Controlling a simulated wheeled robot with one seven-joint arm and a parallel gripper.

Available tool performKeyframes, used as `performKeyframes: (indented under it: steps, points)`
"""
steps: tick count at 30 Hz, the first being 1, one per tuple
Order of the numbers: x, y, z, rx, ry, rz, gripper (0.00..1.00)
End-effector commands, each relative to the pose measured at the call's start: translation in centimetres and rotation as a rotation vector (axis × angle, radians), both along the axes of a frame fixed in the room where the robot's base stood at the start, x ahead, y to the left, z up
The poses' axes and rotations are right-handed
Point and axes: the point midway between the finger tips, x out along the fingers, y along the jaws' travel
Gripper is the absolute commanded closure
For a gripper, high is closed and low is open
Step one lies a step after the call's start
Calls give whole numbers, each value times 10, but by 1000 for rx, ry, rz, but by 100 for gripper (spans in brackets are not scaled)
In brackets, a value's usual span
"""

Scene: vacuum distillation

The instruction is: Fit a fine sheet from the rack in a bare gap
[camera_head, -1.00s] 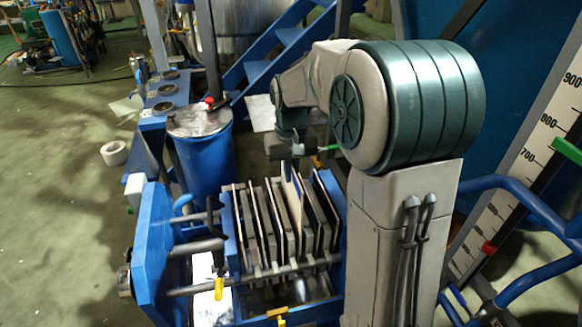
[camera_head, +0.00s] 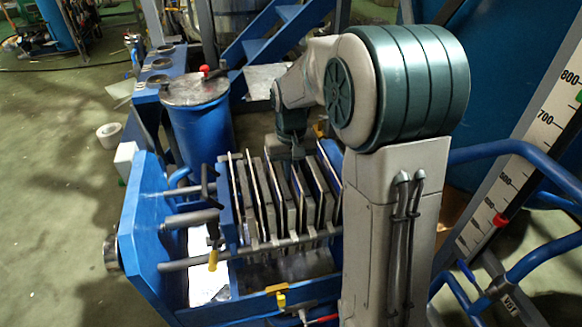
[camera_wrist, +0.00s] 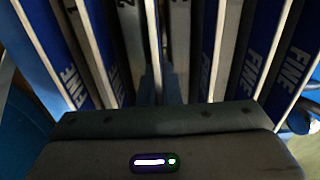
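The press in the head view holds a row of upright grey plates (camera_head: 270,215) on rails, with thin pale sheets between some of them. My gripper (camera_wrist: 153,85) is down at the top of this row; in the head view it is mostly hidden by my arm and the plates. In the wrist view its narrow fingers appear closed on a thin pale sheet (camera_wrist: 152,40), seen edge-on between two grey plates. Blue-faced sheets marked FINE stand to the left (camera_wrist: 88,50) and right (camera_wrist: 262,50). The lower edge of the held sheet is hidden.
A blue drum (camera_head: 200,125) with a metal lid stands behind the press. Rail bars (camera_head: 190,218) and a blue end frame (camera_head: 145,240) bound the press on the left. A blue tubular rail (camera_head: 520,155) is at right. Open floor lies at far left.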

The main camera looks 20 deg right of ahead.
Motion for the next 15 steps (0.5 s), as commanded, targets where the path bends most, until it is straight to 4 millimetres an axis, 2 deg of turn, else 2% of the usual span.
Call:
performKeyframes:
  steps: [11, 12, 13, 15]
  points:
    - [0, 0, -3, 0, 0, 0, 100]
    - [0, 0, -3, 0, 0, 0, 85]
    - [0, 0, -3, 0, 0, 0, 76]
    - [0, 0, -3, 0, 0, 0, 76]
